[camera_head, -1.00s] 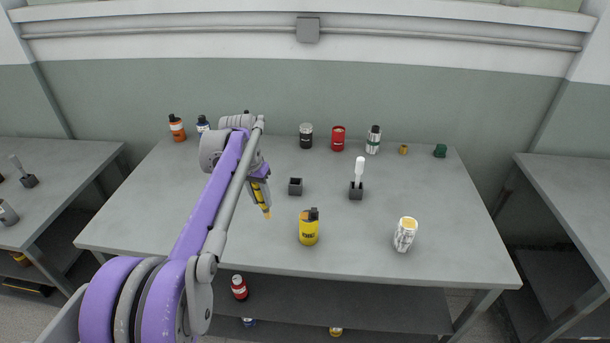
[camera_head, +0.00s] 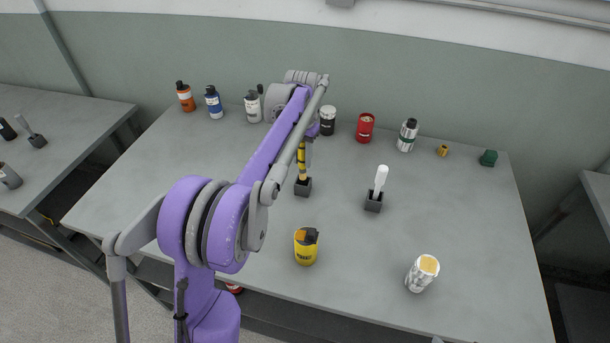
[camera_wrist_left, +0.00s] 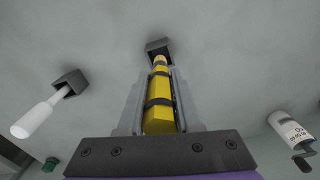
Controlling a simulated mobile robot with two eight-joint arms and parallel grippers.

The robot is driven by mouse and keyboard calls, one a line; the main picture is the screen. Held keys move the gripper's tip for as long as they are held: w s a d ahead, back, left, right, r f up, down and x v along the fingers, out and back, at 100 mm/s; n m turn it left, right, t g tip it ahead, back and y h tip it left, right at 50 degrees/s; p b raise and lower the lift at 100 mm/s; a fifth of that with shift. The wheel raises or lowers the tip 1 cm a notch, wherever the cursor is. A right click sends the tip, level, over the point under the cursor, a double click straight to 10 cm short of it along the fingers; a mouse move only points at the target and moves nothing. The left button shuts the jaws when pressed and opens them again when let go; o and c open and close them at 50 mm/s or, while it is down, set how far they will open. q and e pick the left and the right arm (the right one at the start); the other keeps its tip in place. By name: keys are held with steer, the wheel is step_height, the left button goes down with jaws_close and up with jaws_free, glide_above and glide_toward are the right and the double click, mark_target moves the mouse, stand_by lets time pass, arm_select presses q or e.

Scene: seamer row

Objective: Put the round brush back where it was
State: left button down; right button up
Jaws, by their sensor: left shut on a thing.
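The round brush (camera_head: 302,162) has a yellow handle with black bands. My left gripper (camera_wrist_left: 158,80) is shut on it, with a finger on each side in the left wrist view. The brush (camera_wrist_left: 160,103) points down at a small dark square holder (camera_head: 303,188). Its pale lower end meets the holder's opening in the left wrist view (camera_wrist_left: 158,46); how deep it sits I cannot tell. My arm partly hides the gripper and the brush's top in the head view. My right gripper is not in view.
A second dark holder (camera_head: 373,203) with a white-handled tool (camera_head: 381,178) stands to the right. A yellow can (camera_head: 306,250) and a white can (camera_head: 419,277) stand nearer the front. Several bottles and cans line the back, including a red can (camera_head: 365,128). The table's left part is clear.

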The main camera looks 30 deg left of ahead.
mark_target(302, 178)
arm_select(q)
steer(key=shift+s+f, duration=0.1)
steer(key=shift+f, duration=2.95)
steer(key=shift+f, duration=0.15)
steer(key=c, duration=0.6)
jaws_free()
